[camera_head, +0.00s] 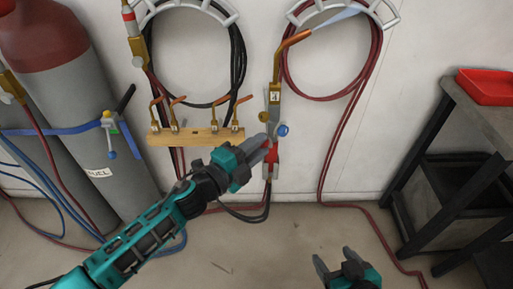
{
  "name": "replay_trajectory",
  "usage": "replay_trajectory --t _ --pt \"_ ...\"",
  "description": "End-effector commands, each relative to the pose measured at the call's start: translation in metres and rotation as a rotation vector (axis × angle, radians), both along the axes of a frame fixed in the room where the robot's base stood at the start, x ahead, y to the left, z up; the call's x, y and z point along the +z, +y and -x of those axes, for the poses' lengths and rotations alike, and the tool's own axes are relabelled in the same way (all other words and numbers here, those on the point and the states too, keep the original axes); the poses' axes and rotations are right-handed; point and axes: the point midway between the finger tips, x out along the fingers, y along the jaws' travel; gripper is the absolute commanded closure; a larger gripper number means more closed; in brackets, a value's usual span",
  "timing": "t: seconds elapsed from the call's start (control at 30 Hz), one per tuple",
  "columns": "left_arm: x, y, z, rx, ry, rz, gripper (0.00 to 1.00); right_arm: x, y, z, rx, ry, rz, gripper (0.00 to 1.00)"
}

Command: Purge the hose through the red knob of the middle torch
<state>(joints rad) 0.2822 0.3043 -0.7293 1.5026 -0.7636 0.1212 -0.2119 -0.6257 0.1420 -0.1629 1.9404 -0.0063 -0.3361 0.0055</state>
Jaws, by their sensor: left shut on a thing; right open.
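The middle torch (276,105) hangs upright on the wall, brass-coloured with a small label and a bent copper tip. A pale bluish streak (336,19) extends right from its tip. A blue knob (283,130) sits on its right side. Red shows low on the torch at the red knob (271,157), partly covered by my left gripper (267,147). My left gripper reaches in from the lower left and is shut on the red knob; the exact contact is hard to see. My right gripper (334,257) is open and empty above the floor at the lower right.
A wooden rack (190,138) with several copper nozzles is left of the torch. Grey cylinders (60,100) stand at left. Coiled hoses (375,70) hang on the wall. A dark cart (470,130) with a red tray (487,84) stands at right. The floor between is mostly clear.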

Motion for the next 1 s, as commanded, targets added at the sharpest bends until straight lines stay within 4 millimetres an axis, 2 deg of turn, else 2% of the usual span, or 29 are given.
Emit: replay_trajectory --t 0.4,0.93,0.97,1.0 --pt "-0.0010 0.0003 -0.0002 0.000 -0.126 -0.130 1.00 -0.0040 0.0000 -0.0002 0.001 0.000 0.001 0.30" --pt "-0.0007 0.0003 -0.0002 0.000 -0.141 -0.146 1.00 -0.0041 -0.0002 -0.0004 0.001 -0.001 0.001 0.30" --pt "-0.0007 0.0003 -0.0002 0.000 -0.141 -0.146 0.71 -0.0041 -0.0002 -0.0004 0.001 -0.001 0.001 0.30" --pt "-0.0007 0.0003 -0.0002 0.000 -0.141 -0.146 0.67 -0.0041 -0.0002 -0.0004 0.001 -0.001 0.001 0.30"
